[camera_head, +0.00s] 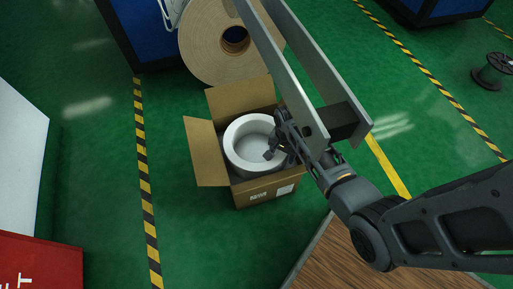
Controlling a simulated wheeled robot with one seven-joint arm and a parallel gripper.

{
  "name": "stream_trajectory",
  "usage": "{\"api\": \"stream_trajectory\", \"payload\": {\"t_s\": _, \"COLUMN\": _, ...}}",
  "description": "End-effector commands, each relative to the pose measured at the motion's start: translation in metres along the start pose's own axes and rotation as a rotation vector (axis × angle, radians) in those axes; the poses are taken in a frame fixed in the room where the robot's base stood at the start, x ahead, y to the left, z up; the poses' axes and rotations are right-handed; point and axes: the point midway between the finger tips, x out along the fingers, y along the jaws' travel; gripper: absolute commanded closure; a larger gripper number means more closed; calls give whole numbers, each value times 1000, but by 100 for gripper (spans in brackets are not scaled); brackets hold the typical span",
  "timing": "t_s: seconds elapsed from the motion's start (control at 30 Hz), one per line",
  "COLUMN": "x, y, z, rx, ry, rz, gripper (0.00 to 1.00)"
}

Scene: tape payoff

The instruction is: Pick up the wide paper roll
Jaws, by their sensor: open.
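The wide paper roll (233,146) is a thick white ring with a hollow middle. It lies with its opening facing up inside an open cardboard box (257,193) on the green floor. My gripper (271,150) is over the right side of the roll, with a finger showing above the hollow. It is open. The gripper and wrist hide part of the roll's right side, and I cannot tell whether a finger touches it.
A large tan reel (205,45) stands behind the box. Two long grey bars (290,75) cross above the box's right side, close to my arm. A wooden surface (350,262) is in front at right. A red box (40,265) is at lower left. The floor left of the box is clear.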

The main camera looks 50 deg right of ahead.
Motion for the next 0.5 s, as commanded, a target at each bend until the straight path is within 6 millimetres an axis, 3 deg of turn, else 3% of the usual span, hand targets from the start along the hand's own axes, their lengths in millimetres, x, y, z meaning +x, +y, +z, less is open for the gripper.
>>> {"api": "stream_trajectory", "payload": {"t_s": 0.4, "x": 50, "y": 1, "z": -5, "rx": 0, "ry": 0, "rz": 0, "gripper": 36}}
{"api": "stream_trajectory", "payload": {"t_s": 0.5, "x": 55, "y": 1, "z": -5, "rx": 0, "ry": 1, "rz": -1, "gripper": 36}}
